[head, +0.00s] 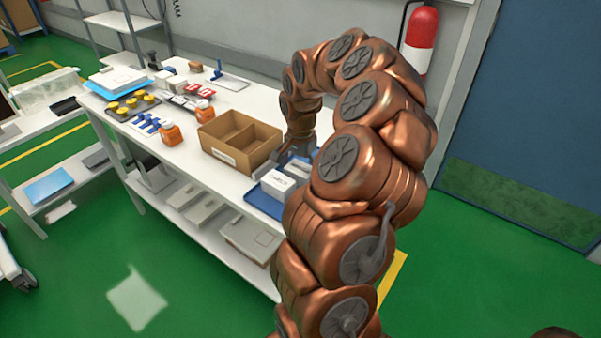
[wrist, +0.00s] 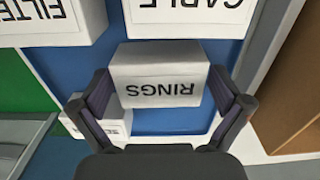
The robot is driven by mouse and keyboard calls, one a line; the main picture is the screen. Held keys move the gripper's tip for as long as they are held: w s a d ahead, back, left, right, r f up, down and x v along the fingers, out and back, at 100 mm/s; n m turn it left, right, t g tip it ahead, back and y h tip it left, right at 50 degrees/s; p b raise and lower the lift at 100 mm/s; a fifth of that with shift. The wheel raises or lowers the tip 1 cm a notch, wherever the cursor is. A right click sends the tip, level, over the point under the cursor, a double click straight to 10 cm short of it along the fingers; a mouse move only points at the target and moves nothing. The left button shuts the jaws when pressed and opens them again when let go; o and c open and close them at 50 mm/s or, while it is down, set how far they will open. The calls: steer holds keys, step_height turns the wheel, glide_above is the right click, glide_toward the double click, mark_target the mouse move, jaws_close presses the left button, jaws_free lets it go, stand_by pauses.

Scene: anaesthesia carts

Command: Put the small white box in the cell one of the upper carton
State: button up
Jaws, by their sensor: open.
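A small white box marked RINGS (wrist: 160,72) lies on a blue tray (wrist: 148,121) in the wrist view. My open gripper (wrist: 160,90) has one finger at each side of this box; whether either finger touches it I cannot tell. In the head view, the open brown carton (head: 222,155) stands on the cart top and has a divider between its cells. Its cells look empty from here. My gripper is mostly hidden behind my arm and the carton's right side. The tray (head: 256,202) is right of the carton, partly covered by my arm.
White boxes marked FILTER (wrist: 50,22) and CABLE (wrist: 187,18) lie close beyond the RINGS box; another white box (wrist: 104,118) is at lower left. The carton's brown wall (wrist: 286,85) rises at right. Orange bottles (head: 170,134) stand left of the carton.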

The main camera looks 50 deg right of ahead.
steer(key=shift+f, duration=0.1)
steer(key=c, duration=1.2)
